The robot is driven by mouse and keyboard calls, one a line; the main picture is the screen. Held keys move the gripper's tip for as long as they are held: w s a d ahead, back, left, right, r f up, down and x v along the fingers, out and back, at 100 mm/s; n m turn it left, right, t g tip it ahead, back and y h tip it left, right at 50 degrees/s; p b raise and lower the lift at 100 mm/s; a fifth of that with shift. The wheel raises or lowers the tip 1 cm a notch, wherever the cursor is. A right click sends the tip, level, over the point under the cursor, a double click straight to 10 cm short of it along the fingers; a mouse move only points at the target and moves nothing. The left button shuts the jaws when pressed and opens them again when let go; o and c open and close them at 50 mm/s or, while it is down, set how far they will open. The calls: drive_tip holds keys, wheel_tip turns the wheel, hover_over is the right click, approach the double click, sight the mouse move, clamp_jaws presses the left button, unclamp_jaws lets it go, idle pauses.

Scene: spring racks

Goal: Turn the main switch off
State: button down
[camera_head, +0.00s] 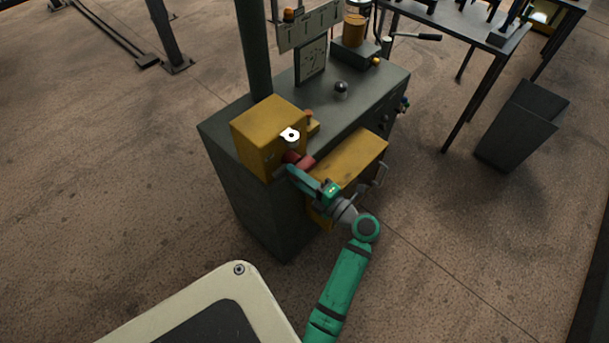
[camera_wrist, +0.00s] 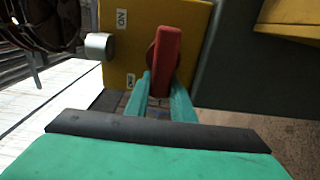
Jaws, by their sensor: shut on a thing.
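The main switch is a red handle (camera_wrist: 165,62) on the front of a yellow box (camera_wrist: 190,15). In the wrist view the handle stands nearly upright, leaning slightly. Two small white labels are on the box face, one above and one below, to the left of the handle. My gripper (camera_wrist: 160,88) has its two teal fingers on either side of the handle's lower end and is shut on it. In the head view the yellow box (camera_head: 262,132) sits on the near left corner of a grey cabinet, and my gripper (camera_head: 294,170) reaches the red handle (camera_head: 304,161) there, partly hiding it.
The grey cabinet (camera_head: 240,205) carries a black knob (camera_head: 341,87) on top. A second yellow box (camera_head: 352,160) juts from its front, right of my gripper. A grey bin (camera_head: 522,125) and a table stand at the right. The floor in front is clear.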

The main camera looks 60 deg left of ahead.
drive_tip(key=shift+w+d+t, duration=0.15)
drive_tip(key=shift+w+t, duration=0.15)
drive_tip(key=shift+w, duration=0.6)
drive_tip(key=c, duration=1.5)
unclamp_jaws()
drive_tip(key=shift+f, duration=0.1)
drive_tip(key=shift+s+a, duration=0.2)
drive_tip(key=shift+s, duration=0.05)
drive_tip(key=d, duration=0.3)
drive_tip(key=w+d, duration=0.1)
drive_tip(key=d, duration=0.3)
drive_tip(key=w+d, duration=0.1)
drive_tip(key=d, duration=0.2)
drive_tip(key=shift+d, duration=0.3)
